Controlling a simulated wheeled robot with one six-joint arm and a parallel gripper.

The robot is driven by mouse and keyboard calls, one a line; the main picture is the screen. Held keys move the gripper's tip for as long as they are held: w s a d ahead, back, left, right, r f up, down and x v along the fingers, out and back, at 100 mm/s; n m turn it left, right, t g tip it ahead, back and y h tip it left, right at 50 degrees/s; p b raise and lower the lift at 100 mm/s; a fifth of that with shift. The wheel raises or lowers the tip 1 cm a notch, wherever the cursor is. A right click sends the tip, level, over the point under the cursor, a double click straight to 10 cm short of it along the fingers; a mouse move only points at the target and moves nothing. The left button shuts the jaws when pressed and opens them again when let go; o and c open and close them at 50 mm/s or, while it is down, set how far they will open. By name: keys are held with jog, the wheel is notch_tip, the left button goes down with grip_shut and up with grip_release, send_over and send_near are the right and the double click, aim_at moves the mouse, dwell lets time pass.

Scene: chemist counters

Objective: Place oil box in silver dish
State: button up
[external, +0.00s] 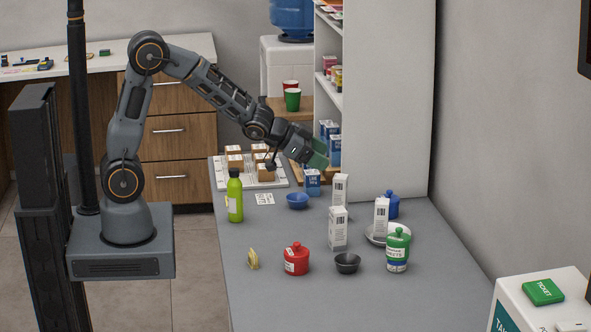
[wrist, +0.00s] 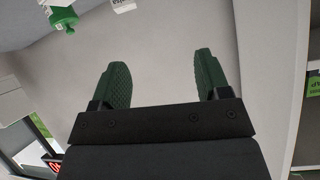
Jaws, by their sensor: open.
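My gripper (external: 318,155) is raised above the far part of the counter, pointing right, open and empty. Its two green fingers stand apart in the wrist view (wrist: 160,72). Three tall white boxes with printed labels stand on the counter side: a front box (external: 338,229), a back box (external: 340,190) and a right box (external: 382,216). Their print is too small to tell which is the oil box. The pale silver dish (external: 371,239) lies at the right. The right box appears to stand upright in it. The green-lidded jar (external: 397,251) hides part of the dish.
A green bottle (external: 235,198), blue bowl (external: 298,201), red jar (external: 296,260), dark bowl (external: 347,263) and blue bottle (external: 392,205) stand around. A tray of brown boxes (external: 279,182) lies at the back left. A white shelf (external: 390,100) rises behind.

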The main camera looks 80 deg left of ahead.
jog(key=s+d+r+n+g, duration=0.1)
jog(key=s+g, duration=0.3)
jog(key=s, duration=0.9)
jog(key=s+d+r+n+g, duration=0.1)
jog(key=s+d+r+g, duration=0.1)
jog(key=s, duration=1.1)
jog(key=shift+d+g+y, duration=0.3)
jog(key=shift+d+g, duration=0.2)
jog(key=shift+g, duration=0.5)
